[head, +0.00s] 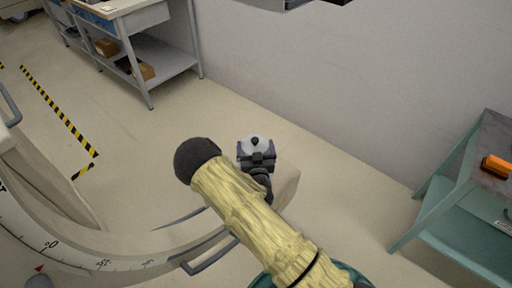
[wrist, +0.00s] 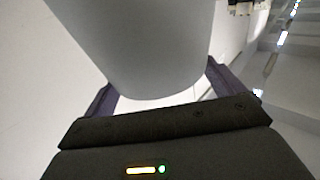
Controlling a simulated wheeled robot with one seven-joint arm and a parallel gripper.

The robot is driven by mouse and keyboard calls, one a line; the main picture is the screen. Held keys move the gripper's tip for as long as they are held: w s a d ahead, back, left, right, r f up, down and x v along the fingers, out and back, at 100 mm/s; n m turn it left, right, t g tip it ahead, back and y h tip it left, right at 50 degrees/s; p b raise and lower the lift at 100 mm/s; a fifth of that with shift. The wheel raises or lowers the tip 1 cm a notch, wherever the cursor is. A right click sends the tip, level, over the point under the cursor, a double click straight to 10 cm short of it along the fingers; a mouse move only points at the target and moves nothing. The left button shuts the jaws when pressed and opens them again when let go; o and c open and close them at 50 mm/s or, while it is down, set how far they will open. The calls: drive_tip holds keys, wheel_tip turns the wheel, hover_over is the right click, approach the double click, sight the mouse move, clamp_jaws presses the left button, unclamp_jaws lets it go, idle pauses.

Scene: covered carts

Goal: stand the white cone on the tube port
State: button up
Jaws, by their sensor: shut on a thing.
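My gripper (head: 257,157) is shut on the white cone (head: 246,142), which shows as a small pale round shape with a dark spot in its middle. In the wrist view the cone (wrist: 145,45) is a large smooth grey-white body between the two purple-grey fingers (wrist: 160,92), narrowing toward the palm. The gripper is above or beside the beige end block (head: 284,187) of a large curved machine; the height between them cannot be told. I cannot pick out the tube port in either view; my arm and gripper cover part of the block.
The curved beige machine (head: 120,245) with a degree scale and metal handles fills the lower left. A teal cart (head: 440,228) with an orange item (head: 496,166) stands at right. A grey workbench (head: 160,65) stands at the back left. Open floor lies between them.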

drive_tip(key=shift+f, duration=0.2)
drive_tip(key=o, duration=1.1)
drive_tip(key=shift+c, duration=0.2)
drive_tip(key=shift+r, duration=0.1)
drive_tip(key=s+d+b, duration=0.1)
drive_tip(key=s+b, duration=0.1)
drive_tip(key=s, duration=1)
drive_tip(key=shift+d, duration=0.15)
